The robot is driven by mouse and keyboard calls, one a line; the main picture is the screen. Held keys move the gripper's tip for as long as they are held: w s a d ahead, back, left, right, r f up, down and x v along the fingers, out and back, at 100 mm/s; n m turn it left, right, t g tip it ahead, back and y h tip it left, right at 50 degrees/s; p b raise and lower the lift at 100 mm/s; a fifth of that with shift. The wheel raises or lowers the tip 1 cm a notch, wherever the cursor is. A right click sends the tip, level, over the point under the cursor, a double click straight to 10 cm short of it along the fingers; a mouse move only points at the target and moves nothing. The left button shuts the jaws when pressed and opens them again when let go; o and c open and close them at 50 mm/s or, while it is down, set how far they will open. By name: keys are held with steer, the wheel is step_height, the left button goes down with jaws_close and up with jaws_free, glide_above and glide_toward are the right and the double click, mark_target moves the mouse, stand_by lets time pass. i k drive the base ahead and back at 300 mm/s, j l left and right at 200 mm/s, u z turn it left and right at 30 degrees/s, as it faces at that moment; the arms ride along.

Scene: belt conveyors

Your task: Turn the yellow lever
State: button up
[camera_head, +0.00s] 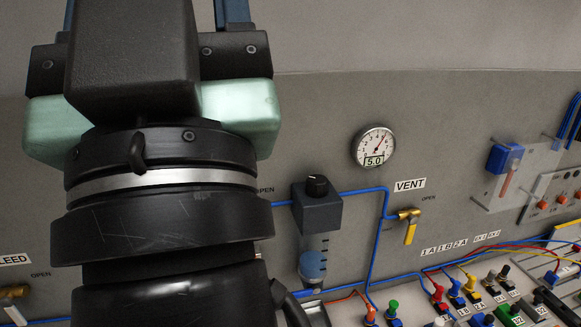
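The yellow lever (410,232) hangs down from a brass valve (408,214) on the grey panel, right of centre, below the "VENT" label (410,185). An "OPEN" mark stands to the right of the valve. My gripper (148,60) fills the upper left, large and close to the camera. It is well left of the lever, and nothing touches the lever. The fingertips are cut off by the top edge, so I cannot see whether they are apart or hold anything.
A round gauge (374,146) reading 5.0 is above the lever. Left of the lever are a dark regulator (317,207) and blue tubing (375,240). Below right is a board crowded with coloured plugs and wires (470,290). Another brass valve (14,292) is at lower left.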

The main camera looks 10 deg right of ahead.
mark_target(413, 220)
steer(key=i+l+z, duration=0.2)
steer(key=l, duration=0.2)
steer(key=i+l+z, duration=0.2)
steer(key=l, duration=0.15)
steer(key=i+l+z, duration=0.2)
steer(key=l, duration=0.15)
